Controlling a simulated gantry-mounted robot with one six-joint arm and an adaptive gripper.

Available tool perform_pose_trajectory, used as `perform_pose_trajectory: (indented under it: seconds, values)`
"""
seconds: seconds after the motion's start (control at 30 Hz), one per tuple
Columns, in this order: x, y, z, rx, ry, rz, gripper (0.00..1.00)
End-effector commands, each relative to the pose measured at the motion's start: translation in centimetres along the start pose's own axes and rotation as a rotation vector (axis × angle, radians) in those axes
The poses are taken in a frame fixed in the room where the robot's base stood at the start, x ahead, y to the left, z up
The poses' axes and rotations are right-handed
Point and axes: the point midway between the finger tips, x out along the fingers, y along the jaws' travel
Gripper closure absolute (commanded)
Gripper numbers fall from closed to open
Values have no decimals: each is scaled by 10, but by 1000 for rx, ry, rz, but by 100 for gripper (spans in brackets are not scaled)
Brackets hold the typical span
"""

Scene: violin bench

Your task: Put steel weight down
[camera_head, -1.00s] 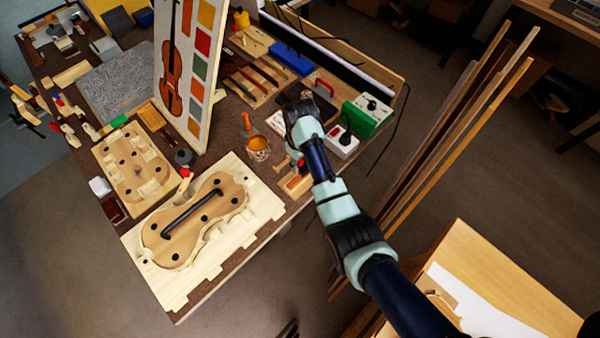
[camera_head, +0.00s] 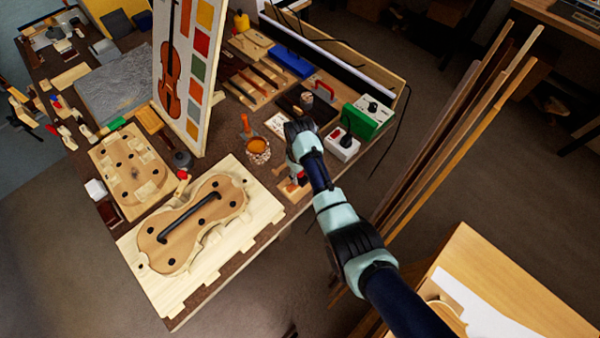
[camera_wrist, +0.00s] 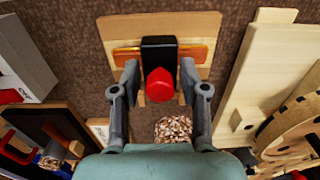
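The steel weight (camera_wrist: 158,50) is a black block with a red knob (camera_wrist: 160,86). In the wrist view it is upright over a wooden board (camera_wrist: 205,28), against an orange-brown bar (camera_wrist: 120,55). Its underside is hidden. My gripper (camera_wrist: 160,68) has one finger on each side of the weight, with a narrow gap showing on both sides, so it looks open around it. In the head view my gripper (camera_head: 299,170) is low over the table's front edge. The small board (camera_head: 285,190) and the red knob show just below it, with the weight's body mostly hidden.
A violin body in a light wooden mould (camera_head: 250,185) lies close by on the left. A jar of shavings (camera_head: 258,150) stands behind it. A tall picture board (camera_head: 188,70) rises farther back.

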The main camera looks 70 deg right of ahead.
Motion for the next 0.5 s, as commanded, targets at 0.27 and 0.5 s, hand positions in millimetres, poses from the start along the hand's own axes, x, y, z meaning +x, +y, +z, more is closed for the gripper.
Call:
perform_pose_trajectory:
  seconds: [0.27, 0.5]
  values:
    - [0, 0, 0, 0, 0, 0, 38]
    - [-21, 0, -1, 0, 3, 1, 38]
